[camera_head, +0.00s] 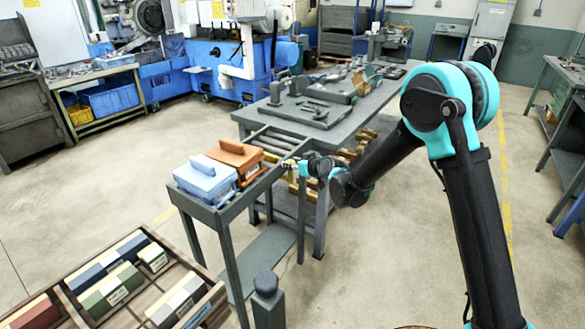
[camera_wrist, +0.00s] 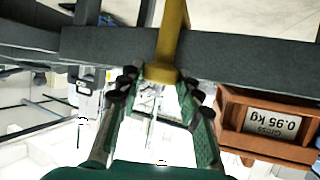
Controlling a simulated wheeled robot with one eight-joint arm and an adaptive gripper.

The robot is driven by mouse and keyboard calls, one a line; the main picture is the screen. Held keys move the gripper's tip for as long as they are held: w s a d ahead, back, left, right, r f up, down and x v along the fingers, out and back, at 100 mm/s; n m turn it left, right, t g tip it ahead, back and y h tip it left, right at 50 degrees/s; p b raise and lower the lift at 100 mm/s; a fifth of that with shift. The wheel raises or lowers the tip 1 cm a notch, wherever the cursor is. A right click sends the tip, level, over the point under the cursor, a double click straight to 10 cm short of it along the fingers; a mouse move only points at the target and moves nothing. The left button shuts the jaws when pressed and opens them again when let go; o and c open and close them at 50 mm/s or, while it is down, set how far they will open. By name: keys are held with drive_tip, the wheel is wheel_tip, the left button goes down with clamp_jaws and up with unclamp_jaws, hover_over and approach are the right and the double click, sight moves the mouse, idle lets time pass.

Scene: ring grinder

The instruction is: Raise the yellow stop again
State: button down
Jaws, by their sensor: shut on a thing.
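The yellow stop (camera_wrist: 173,38) is a yellow bar that crosses a dark grey rail (camera_wrist: 230,58) in the wrist view, with a rounded end at the rail's edge. My gripper (camera_wrist: 160,80) has its green-padded fingers on either side of that end and is shut on it. In the head view my gripper (camera_head: 289,164) is at the side of the grey bench, just right of the orange-brown box. The stop is mostly hidden there, so its height is hard to tell.
The orange-brown box (camera_head: 236,157), labelled 0.95 kg in the wrist view (camera_wrist: 268,123), and a blue-and-white box (camera_head: 205,181) stand on a grey stand (camera_head: 210,213). A grey post (camera_head: 267,290) and a wooden tray (camera_head: 218,293) of blocks are in front.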

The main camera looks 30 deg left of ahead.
drive_tip(key=c, duration=1)
unclamp_jaws()
drive_tip(key=shift+r, duration=0.2)
drive_tip(key=shift+c, duration=0.2)
drive_tip(key=shift+d, duration=0.1)
drive_tip(key=v, duration=1.1)
drive_tip(key=shift+s+d, duration=0.25)
drive_tip(key=shift+s, duration=0.05)
drive_tip(key=shift+r, duration=0.1)
